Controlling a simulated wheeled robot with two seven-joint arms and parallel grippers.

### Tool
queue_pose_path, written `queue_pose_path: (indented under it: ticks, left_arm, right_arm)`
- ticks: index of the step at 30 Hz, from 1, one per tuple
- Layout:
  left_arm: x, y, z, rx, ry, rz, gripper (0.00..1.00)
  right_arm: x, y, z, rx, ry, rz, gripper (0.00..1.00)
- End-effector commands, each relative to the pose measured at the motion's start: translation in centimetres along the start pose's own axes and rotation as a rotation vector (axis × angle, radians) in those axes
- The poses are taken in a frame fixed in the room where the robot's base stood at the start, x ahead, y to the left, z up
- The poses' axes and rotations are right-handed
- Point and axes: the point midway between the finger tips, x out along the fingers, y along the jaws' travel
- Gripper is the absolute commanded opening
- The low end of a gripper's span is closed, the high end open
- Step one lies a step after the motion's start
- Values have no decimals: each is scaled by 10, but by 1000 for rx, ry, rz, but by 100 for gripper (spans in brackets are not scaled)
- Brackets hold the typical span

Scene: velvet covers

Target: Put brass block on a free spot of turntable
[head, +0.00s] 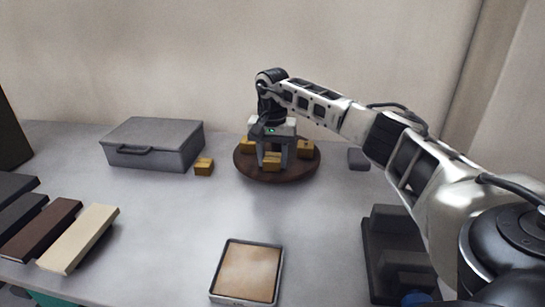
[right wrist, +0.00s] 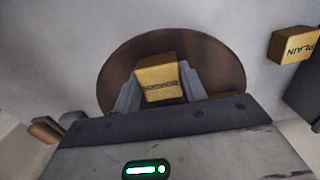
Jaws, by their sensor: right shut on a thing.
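The round brown wooden turntable (head: 270,176) stands at the back middle of the table and also shows in the right wrist view (right wrist: 120,68). My right gripper (head: 272,160) is over it, fingers pointing down, shut on a brass block (right wrist: 158,77) with lettering on its face. In the head view this block (head: 272,163) shows between the fingers, low over the turntable's front part; I cannot tell whether it touches. Other brass blocks sit on the turntable at left (head: 247,146) and right (head: 306,149). My left gripper is not in view.
A brass block (head: 204,167) marked PLAIN in the right wrist view (right wrist: 293,45) lies beside a grey case (head: 152,144). A framed tan pad (head: 247,274) is in front. Dark and cream slabs (head: 78,238) lie at left, a dark stepped holder (head: 388,242) at right.

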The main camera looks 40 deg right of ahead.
Motion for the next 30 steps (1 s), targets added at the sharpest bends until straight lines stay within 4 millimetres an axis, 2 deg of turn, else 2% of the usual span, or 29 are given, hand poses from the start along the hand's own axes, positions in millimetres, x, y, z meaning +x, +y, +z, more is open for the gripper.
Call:
queue_pose_path:
  ticks: [2, 3, 4, 5, 13, 17, 30]
  left_arm:
    - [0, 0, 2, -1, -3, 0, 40]
    - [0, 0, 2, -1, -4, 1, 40]
    - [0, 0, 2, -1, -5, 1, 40]
    - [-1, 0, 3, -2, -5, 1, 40]
    - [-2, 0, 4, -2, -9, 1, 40]
    - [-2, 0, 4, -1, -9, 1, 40]
    - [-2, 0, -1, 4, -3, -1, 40]
  right_arm:
    - [2, 0, 0, 1, 1, -2, 0]
    - [2, 0, 0, 1, 0, 0, 53]
    - [2, 0, 0, 1, 0, 0, 61]
    - [2, 0, 0, 1, 0, 0, 63]
    - [1, 0, 0, 1, 0, 0, 63]
    - [-9, 0, -1, 1, 2, -2, 63]
    - [-98, -1, 0, 0, 2, -3, 63]
